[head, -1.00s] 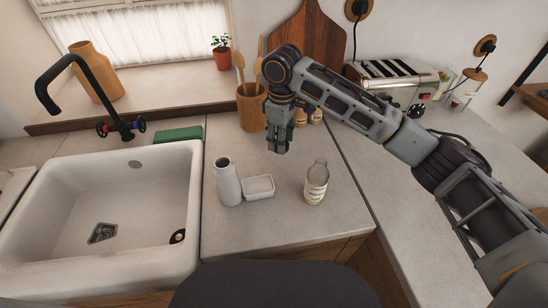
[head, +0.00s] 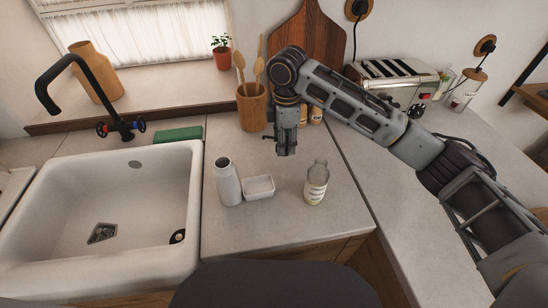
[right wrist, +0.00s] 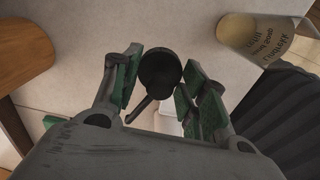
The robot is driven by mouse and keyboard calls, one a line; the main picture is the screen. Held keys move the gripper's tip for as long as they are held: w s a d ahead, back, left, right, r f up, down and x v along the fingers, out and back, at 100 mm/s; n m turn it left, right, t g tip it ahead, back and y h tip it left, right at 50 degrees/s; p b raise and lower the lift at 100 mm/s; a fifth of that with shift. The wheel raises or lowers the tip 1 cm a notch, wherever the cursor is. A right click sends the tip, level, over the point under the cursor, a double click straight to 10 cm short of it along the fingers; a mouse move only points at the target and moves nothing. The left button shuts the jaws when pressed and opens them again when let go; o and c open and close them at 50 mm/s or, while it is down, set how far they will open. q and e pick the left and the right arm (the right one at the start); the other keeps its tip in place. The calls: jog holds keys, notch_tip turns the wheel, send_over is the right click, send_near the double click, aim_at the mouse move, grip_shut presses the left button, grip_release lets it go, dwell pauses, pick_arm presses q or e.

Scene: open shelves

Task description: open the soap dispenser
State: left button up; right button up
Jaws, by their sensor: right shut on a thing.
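The soap dispenser is most likely the white bottle (head: 228,184), which stands upright on the counter beside the sink. Its round mouth shows dark and has no pump on it. My right gripper (head: 286,148) is in the air behind and to the right of it, apart from the bottle. In the right wrist view, my right gripper (right wrist: 163,90) has its green-padded fingers shut on a black pump head (right wrist: 159,70) with a thin spout. The pump's lower part is hidden. My left gripper is not in view.
A white soap dish (head: 258,188) stands against or close beside the white bottle. A labelled clear bottle (head: 316,183) stands to the right. The sink (head: 100,215) is at left. The right counter is mostly clear.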

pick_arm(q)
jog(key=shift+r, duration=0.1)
pick_arm(e)
jog(key=shift+f, duration=2.55)
jog(key=shift+f, duration=2)
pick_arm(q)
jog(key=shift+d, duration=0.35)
pick_arm(e)
jog(key=shift+f, duration=0.5)
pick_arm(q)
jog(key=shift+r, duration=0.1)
pick_arm(e)
jog(key=o, duration=1.1)
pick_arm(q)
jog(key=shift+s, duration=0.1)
pick_arm(e)
jog(key=shift+o, duration=0.2)
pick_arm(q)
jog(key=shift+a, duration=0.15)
